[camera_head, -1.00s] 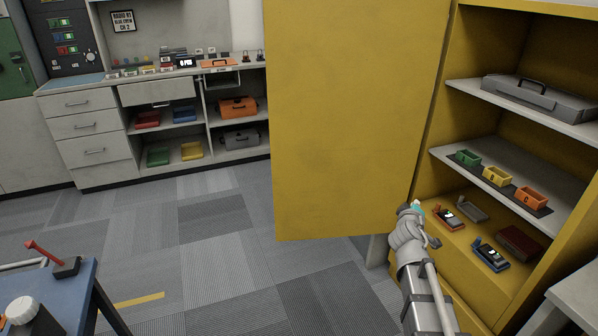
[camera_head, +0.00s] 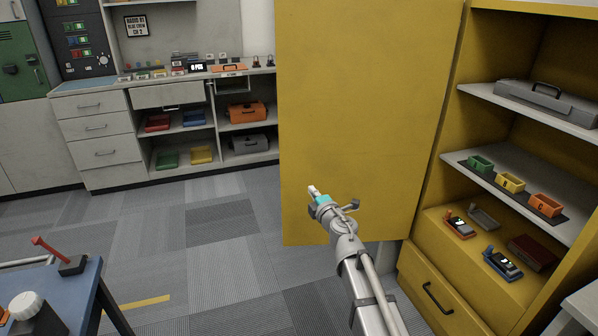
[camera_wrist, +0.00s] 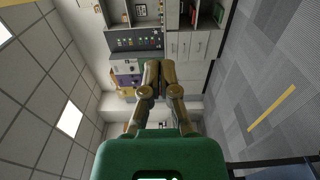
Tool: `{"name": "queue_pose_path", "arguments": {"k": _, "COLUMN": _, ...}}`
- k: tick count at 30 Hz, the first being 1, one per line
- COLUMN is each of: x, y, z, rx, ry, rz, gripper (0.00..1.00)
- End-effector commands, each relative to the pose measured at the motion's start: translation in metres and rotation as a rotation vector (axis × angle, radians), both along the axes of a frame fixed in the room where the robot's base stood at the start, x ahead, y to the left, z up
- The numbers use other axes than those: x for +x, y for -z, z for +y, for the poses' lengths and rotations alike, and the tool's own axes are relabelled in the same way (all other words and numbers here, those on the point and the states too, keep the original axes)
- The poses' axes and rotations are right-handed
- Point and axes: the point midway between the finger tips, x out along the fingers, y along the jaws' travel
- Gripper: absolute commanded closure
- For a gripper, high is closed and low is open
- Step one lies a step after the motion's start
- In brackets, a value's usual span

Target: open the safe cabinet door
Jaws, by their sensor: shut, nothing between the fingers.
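The yellow safe cabinet door (camera_head: 365,110) stands swung wide open in the head view, to the left of the cabinet body (camera_head: 428,262). The cabinet's shelves are exposed. My gripper (camera_head: 313,190) is in front of the lower part of the door panel; I cannot tell whether it touches it. In the wrist view my gripper (camera_wrist: 158,68) has its two fingers together with nothing between them, pointing away from the cabinet toward the room's counter.
Inside the cabinet are a grey case (camera_head: 545,102), green, yellow and orange bins (camera_head: 510,182) and radios (camera_head: 503,264). A blue table (camera_head: 62,296) stands at lower left. A white counter (camera_head: 100,127) lines the back. The carpet (camera_head: 215,225) between is clear.

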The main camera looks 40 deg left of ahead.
Motion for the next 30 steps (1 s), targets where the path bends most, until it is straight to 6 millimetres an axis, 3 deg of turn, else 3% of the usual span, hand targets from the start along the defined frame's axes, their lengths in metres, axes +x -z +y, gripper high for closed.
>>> {"name": "queue_pose_path", "arguments": {"k": 11, "x": 0.007, "y": 0.0, "z": 0.011, "rx": 0.001, "ry": 0.001, "rz": 0.001, "gripper": 1.0}}
{"name": "queue_pose_path", "arguments": {"k": 30, "x": 0.055, "y": 0.0, "z": 0.088, "rx": 0.001, "ry": 0.0, "rz": 0.001, "gripper": 1.0}}
